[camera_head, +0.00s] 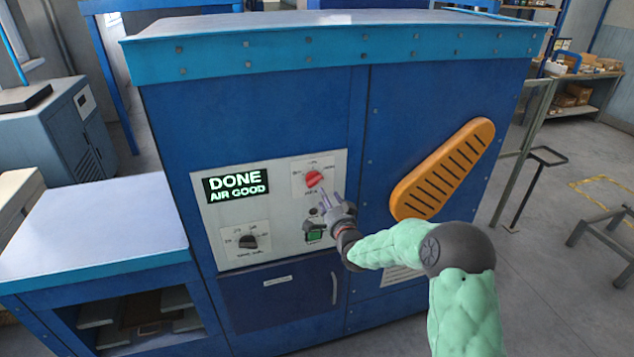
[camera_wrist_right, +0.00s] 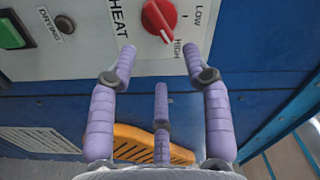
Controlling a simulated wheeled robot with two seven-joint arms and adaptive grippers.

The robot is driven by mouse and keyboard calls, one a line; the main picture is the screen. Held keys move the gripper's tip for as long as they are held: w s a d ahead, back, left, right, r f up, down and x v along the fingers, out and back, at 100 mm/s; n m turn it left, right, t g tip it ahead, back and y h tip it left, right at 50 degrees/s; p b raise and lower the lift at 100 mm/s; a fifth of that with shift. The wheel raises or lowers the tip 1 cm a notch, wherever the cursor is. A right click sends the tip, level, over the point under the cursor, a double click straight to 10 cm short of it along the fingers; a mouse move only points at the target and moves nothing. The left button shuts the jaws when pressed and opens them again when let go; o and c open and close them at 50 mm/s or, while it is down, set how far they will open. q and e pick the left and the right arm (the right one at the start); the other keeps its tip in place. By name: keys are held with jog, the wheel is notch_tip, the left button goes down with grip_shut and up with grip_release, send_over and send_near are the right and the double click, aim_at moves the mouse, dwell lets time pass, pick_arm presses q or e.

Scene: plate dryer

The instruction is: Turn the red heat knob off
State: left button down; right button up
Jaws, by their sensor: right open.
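The red heat knob (camera_head: 314,179) sits on a white control panel (camera_head: 283,236) on the blue dryer's front. In the right wrist view the knob (camera_wrist_right: 159,18) lies at the top, between the printed words HEAT, LOW and HIGH. A pale mark on it shows near its end on the HIGH side. My right gripper (camera_head: 328,199) is just below the knob in the head view. Its purple fingers (camera_wrist_right: 158,62) are spread, with nothing between them, and they look apart from the knob. My left gripper is not in view.
A display (camera_head: 238,187) reads DONE, AIR GOOD. A black knob (camera_head: 248,241) is at the panel's lower left. A green button (camera_head: 314,236) sits below the heat knob, partly behind my gripper. An orange slotted guard (camera_head: 443,168) sticks out right of the panel.

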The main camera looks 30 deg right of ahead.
aim_at(315, 180)
jog(key=p+x, duration=0.1)
jog(key=x, duration=0.7)
jog(key=shift+w, duration=0.3)
grip_shut()
